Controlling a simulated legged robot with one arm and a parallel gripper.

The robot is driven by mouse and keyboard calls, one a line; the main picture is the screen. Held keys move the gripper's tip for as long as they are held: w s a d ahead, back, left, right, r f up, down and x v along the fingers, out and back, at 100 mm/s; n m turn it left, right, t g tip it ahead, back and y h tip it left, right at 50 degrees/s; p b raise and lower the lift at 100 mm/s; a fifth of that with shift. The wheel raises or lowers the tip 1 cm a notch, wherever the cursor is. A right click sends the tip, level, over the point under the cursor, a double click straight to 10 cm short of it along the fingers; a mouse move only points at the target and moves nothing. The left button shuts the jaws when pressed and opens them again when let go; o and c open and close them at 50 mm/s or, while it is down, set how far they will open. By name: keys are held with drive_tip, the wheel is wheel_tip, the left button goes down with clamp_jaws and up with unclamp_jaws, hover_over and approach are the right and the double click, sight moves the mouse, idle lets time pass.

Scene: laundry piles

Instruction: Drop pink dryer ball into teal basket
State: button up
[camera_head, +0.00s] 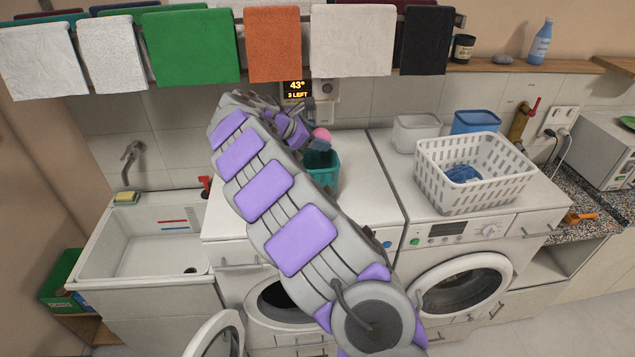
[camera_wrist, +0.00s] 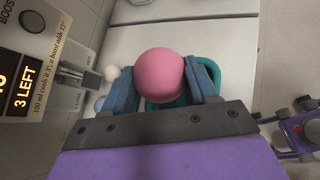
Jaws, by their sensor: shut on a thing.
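The pink dryer ball (camera_wrist: 161,74) is between the two blue-grey fingers of my gripper (camera_wrist: 172,80) in the wrist view, and the gripper is shut on it. In the head view the ball (camera_head: 322,135) shows small at the end of my arm, above the teal basket (camera_head: 326,171). The basket stands on the left machine's white top, partly hidden by my arm. In the wrist view the basket's teal rim (camera_wrist: 207,72) shows behind and around the ball, which hides most of the opening. I cannot see what is inside.
A wall panel (camera_wrist: 38,68) with a display is close on the left in the wrist view. Towels (camera_head: 274,45) hang above my arm. A white laundry basket (camera_head: 475,180) with something blue inside stands on the right machine. The left machine's front top (camera_head: 365,200) is clear.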

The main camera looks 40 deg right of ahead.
sight(319, 153)
drive_tip(key=shift+d+f+b, duration=0.1)
drive_tip(key=shift+f+b, duration=0.25)
drive_tip(key=shift+f, duration=0.25)
drive_tip(key=f+b, duration=0.1)
drive_tip(key=d+f+b, duration=0.1)
drive_tip(key=f+b, duration=0.1)
drive_tip(key=d+f+b, duration=0.1)
drive_tip(key=shift+f, duration=0.2)
drive_tip(key=shift+f+b, duration=0.1)
drive_tip(key=shift+b, duration=0.25)
drive_tip(key=shift+a, duration=0.75)
drive_tip(key=o, duration=0.8)
drive_tip(key=shift+r, duration=0.2)
drive_tip(key=o, duration=0.3)
drive_tip(key=shift+d+f, duration=0.15)
drive_tip(key=shift+d, duration=0.45)
drive_tip(key=shift+a, duration=0.45)
drive_tip(key=p+v, duration=0.1)
drive_tip(key=v, duration=1.6)
drive_tip(key=shift+w+a+r+p, duration=0.1)
drive_tip(key=shift+w+r+p, duration=0.05)
drive_tip(key=shift+r+p, duration=0.15)
